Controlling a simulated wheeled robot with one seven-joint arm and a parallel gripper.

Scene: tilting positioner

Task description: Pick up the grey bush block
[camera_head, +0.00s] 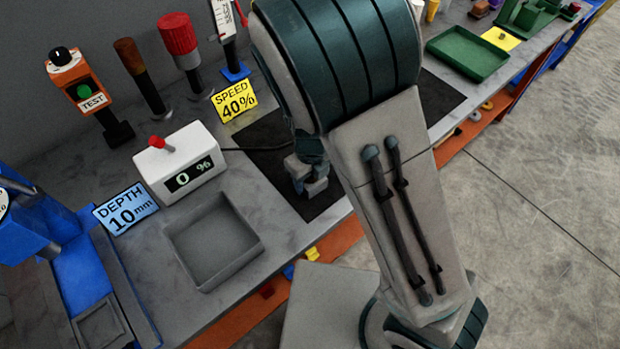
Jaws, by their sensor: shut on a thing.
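My gripper (302,174) is low over the black mat (262,150), just left of my arm, which hides part of it. It is shut on a small grey block (316,187), which I take to be the grey bush block. The block shows only as a small grey patch at the fingertips. I cannot tell whether it touches the mat.
A grey open tray (258,249) lies left of my gripper, near the bench edge. Behind it stand a white box reading 0 % (181,163) and a yellow SPEED 40% sign (234,100). A green tray (468,52) is at the right.

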